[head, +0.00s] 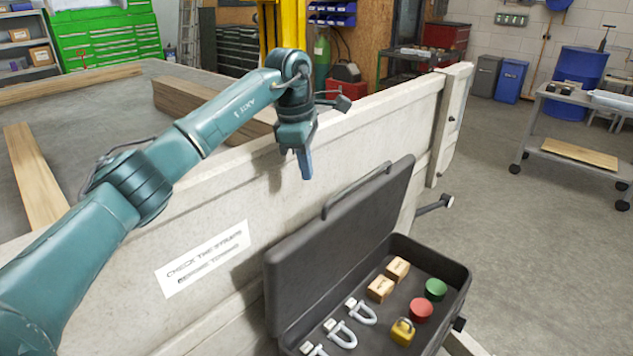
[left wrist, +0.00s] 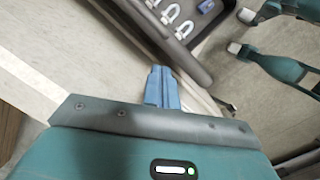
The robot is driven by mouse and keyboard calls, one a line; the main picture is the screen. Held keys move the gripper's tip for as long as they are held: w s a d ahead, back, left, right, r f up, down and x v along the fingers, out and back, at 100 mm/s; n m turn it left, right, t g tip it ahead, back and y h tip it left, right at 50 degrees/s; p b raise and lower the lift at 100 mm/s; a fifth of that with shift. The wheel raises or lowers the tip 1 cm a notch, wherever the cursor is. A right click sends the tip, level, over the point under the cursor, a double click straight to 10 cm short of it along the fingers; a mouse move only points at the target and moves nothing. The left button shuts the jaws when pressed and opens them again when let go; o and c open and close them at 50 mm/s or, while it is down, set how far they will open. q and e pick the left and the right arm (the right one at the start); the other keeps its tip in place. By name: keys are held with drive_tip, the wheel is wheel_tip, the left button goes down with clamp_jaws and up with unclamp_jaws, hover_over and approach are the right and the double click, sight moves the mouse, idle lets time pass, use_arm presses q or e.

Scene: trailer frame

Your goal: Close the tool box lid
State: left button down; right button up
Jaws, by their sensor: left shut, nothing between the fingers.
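The dark grey tool box (head: 462,284) stands open beside the pale trailer side board. Its lid (head: 345,235) is raised and leans back toward the board, with a handle (head: 357,188) on its top edge. Inside lie three shackles, two small cartons, a green and a red round piece and a yellow padlock. My left gripper (head: 306,170) is shut and empty, pointing down above the board, behind and left of the lid's handle, apart from it. In the left wrist view its blue fingers (left wrist: 161,78) are together, near the lid's dark edge (left wrist: 150,30).
The trailer side board (head: 390,110) runs diagonally behind the box and carries a lettered label (head: 203,258). Timber beams (head: 35,175) lie beyond it. A grey cart (head: 575,140) stands at the right, with open floor (head: 535,240) between it and the box.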

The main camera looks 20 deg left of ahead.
sight(317, 217)
use_arm(q)
drive_tip(key=f, duration=0.5)
drive_tip(key=d+f, duration=0.1)
drive_tip(key=f, duration=0.2)
drive_tip(key=shift+w+d+f+p, duration=0.1)
drive_tip(key=shift+w+p, duration=0.05)
drive_tip(key=shift+p, duration=0.2)
drive_tip(key=shift+f, duration=0.55)
use_arm(e)
drive_tip(key=shift+s+f, duration=0.1)
drive_tip(key=shift+s, duration=0.4)
use_arm(q)
drive_tip(key=shift+d, duration=0.2)
use_arm(e)
drive_tip(key=shift+d, duration=0.1)
